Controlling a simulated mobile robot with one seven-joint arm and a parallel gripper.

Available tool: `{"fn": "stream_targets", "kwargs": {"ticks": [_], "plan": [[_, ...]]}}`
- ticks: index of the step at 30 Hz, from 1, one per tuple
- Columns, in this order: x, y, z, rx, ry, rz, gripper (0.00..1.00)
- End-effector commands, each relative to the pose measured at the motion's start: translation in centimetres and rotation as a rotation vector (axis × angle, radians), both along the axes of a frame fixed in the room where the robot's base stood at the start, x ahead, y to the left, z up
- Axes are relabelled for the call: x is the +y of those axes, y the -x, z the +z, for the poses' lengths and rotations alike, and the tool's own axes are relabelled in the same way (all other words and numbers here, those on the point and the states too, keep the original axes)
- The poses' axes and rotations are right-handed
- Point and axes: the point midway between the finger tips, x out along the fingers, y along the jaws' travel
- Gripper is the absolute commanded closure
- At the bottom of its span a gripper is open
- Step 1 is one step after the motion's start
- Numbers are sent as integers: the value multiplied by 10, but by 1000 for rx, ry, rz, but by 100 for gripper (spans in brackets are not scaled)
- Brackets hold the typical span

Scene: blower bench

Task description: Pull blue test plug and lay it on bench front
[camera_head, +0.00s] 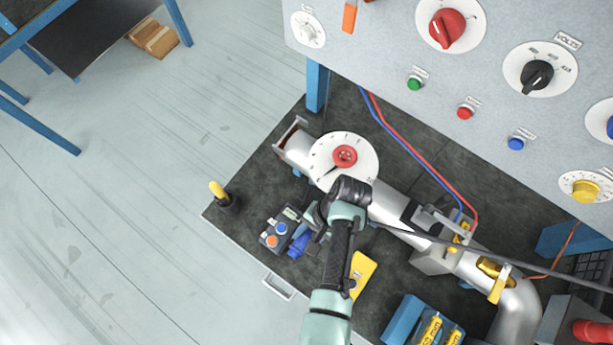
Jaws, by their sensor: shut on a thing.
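The blue test plug (298,245) shows at the front part of the bench, just right of a small dark box with round blue and orange tops. My gripper (312,222) reaches down to it from the right and is shut on it. My wrist and forearm hide part of the jaws and of the plug. I cannot tell whether the plug touches the bench top. The dark bench top (250,185) has bare room along its front left edge.
The small dark box (274,238) stands close to my gripper. A silver pipe (390,207) with a white dial and red knob (345,156) runs behind it. A yellow-handled tool (218,190) stands at the left corner. A yellow piece (362,272) lies right of my arm.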

Motion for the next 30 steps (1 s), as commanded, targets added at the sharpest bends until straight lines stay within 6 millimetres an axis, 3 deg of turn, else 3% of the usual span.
{"fn": "stream_targets", "kwargs": {"ticks": [16,29,30], "plan": [[0,-1,-48,-4,3,-2,100],[0,0,-52,-3,4,-1,100],[0,0,-52,-3,4,-1,57]]}}
